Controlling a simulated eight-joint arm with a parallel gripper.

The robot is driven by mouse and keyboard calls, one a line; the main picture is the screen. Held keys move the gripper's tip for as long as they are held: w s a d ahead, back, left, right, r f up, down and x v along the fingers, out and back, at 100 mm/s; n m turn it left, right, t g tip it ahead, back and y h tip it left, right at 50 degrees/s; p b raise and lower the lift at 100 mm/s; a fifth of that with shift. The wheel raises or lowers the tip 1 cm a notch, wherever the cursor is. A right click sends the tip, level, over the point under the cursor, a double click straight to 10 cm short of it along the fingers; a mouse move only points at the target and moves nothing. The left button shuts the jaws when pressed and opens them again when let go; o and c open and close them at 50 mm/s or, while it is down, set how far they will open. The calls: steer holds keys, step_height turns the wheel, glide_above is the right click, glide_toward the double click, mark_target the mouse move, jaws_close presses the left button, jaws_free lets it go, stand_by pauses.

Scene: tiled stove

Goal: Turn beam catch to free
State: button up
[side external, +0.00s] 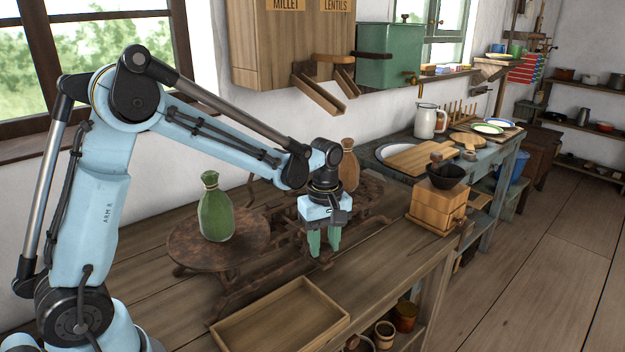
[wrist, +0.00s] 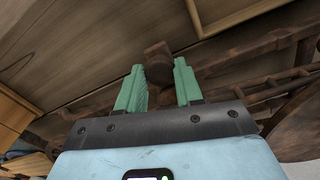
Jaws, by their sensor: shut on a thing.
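My gripper (side external: 323,248) points down at the front of a rusty brown balance scale. In the wrist view its two green fingers (wrist: 158,80) stand on either side of a small dark brown block, which I take for the beam catch (wrist: 157,56), and are shut on it. In the side view the fingers mostly hide the catch. The scale has a round plate (side external: 187,246) on the left and a long low beam or base bar (side external: 258,285). A green bottle (side external: 215,212) stands on the left plate. A brown bottle (side external: 349,168) stands toward the far right plate.
An empty shallow wooden tray (side external: 282,318) lies at the table's front edge. A wooden box mill with a dark bowl (side external: 437,202) stands to the right. Wooden chutes (side external: 325,92) hang from the wall cabinet above. Bare tabletop (side external: 375,262) lies right of my gripper.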

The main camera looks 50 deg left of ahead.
mark_target(324, 246)
steer(key=o, duration=1)
steer(key=shift+o, duration=0.2)
step_height(324, 246, up, 12)
